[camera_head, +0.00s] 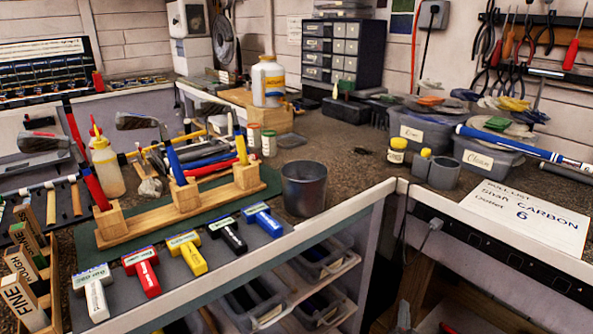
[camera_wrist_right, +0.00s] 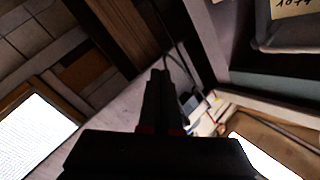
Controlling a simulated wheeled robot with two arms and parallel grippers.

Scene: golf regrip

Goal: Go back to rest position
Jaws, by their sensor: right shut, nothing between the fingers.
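My right gripper (camera_wrist_right: 160,78) shows in the right wrist view as two dark fingers lying together. It is shut, with nothing between the fingers, and hangs clear of the bench things. My left gripper is in neither view. In the head view the workbench (camera_head: 335,165) holds a wooden stand (camera_head: 150,224) on a green mat, with upright club grips in it. Several coloured putter-head-like blocks, such as the red one (camera_head: 143,272) and the blue one (camera_head: 262,220), lie along the front edge.
A dark metal cup (camera_head: 304,188) stands near the bench corner. Labelled bins (camera_head: 419,133), a blue-gripped shaft (camera_head: 520,147) and a paper note (camera_head: 528,216) are on the right. Open drawers (camera_head: 268,306) sit below the front edge. A glue bottle (camera_head: 268,82) stands at the back.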

